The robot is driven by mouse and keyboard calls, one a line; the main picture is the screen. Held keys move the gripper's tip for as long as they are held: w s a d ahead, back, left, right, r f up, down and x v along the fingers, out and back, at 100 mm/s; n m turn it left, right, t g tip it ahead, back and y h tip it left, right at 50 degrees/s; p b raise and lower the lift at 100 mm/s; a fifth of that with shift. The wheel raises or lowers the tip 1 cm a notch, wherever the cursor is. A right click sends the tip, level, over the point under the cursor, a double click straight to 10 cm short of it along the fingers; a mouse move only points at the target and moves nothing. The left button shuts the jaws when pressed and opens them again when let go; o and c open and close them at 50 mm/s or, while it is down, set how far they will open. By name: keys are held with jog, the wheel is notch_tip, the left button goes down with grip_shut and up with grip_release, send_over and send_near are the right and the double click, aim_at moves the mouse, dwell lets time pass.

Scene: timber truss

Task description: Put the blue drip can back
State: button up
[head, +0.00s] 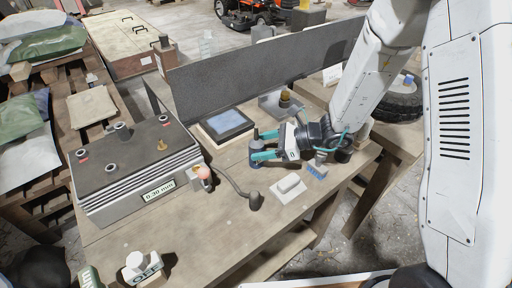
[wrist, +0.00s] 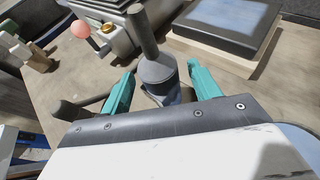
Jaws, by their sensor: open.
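The drip can (wrist: 160,72) has a dark grey conical top with a spout and a bluish lower body. It stands upright on the workbench (head: 215,245). In the head view the can (head: 255,163) is partly covered by my gripper (head: 263,146). In the wrist view my gripper (wrist: 162,84) is open, with one teal finger on each side of the can. A gap shows between each finger and the can. The can's base is partly hidden behind the gripper body.
A grey box with a label (head: 158,195) stands left, beside a pink-knobbed lever (head: 204,172). A blue-screened panel (head: 226,124) lies behind the can. A white block (head: 289,184) and blue brush (head: 317,172) lie in front. An upright dark board (head: 260,75) borders the bench's back.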

jog(key=v, duration=1)
jog(key=s+d+r+n+g+h, duration=0.1)
jog(key=s+r+n+g+h, duration=0.35)
jog(key=s+r+n, duration=0.85)
jog(key=s+d+r+n+t+h, duration=0.1)
jog(key=s+d+r+n+h, duration=0.1)
jog(key=s+d+n+h, duration=0.1)
jog(key=s+d+r+n+t+h, duration=0.2)
jog(key=s+d+r+n+h, duration=0.1)
jog(key=s+d, duration=0.5)
jog(key=s+n+h, duration=0.1)
jog(key=h, duration=0.1)
jog(key=shift+h, duration=0.35)
